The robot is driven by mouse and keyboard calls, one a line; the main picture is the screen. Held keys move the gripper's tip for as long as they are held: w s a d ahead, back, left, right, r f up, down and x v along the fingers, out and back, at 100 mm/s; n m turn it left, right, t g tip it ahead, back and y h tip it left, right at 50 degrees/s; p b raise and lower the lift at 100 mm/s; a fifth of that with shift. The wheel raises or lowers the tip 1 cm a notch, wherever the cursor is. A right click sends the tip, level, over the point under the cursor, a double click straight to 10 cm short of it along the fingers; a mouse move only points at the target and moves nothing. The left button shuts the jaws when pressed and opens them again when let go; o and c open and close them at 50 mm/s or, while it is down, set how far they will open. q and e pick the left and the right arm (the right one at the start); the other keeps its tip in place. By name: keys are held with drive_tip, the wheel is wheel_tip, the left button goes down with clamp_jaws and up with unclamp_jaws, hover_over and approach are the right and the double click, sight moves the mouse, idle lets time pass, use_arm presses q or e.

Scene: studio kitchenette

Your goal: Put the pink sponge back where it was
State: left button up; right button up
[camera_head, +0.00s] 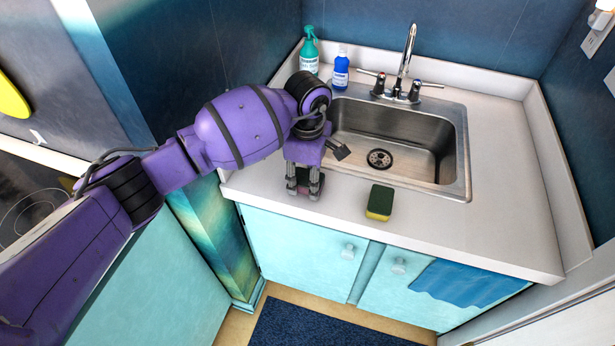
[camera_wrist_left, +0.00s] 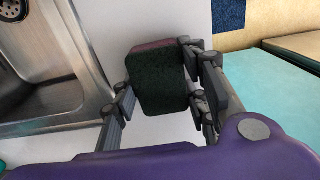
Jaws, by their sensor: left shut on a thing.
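My left gripper (camera_head: 304,187) is over the counter strip in front of the sink's left end, pointing down. Its fingers are shut on the pink sponge (camera_head: 304,178), which shows only as a small dark reddish patch between them. In the left wrist view the sponge (camera_wrist_left: 157,82) sits between the two fingers (camera_wrist_left: 160,98), its dark green scouring side facing the camera and a pink edge along the top. I cannot tell whether it touches the counter. My right gripper is not in view.
A yellow and green sponge (camera_head: 379,203) lies on the counter to the right. The steel sink (camera_head: 460,165) is behind, with a faucet (camera_head: 405,60). A green spray bottle (camera_head: 310,55) and a blue bottle (camera_head: 341,70) stand at the back. The counter right of the sink (camera_head: 510,170) is clear.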

sight(307, 177)
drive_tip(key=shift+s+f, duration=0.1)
use_arm(q)
drive_tip(key=shift+f, duration=0.2)
drive_tip(key=o, duration=1.1)
wheel_tip(307, 177, up, 12)
drive_tip(key=p, duration=0.4)
drive_tip(key=shift+r+p, duration=0.25)
drive_tip(key=shift+p, duration=0.05)
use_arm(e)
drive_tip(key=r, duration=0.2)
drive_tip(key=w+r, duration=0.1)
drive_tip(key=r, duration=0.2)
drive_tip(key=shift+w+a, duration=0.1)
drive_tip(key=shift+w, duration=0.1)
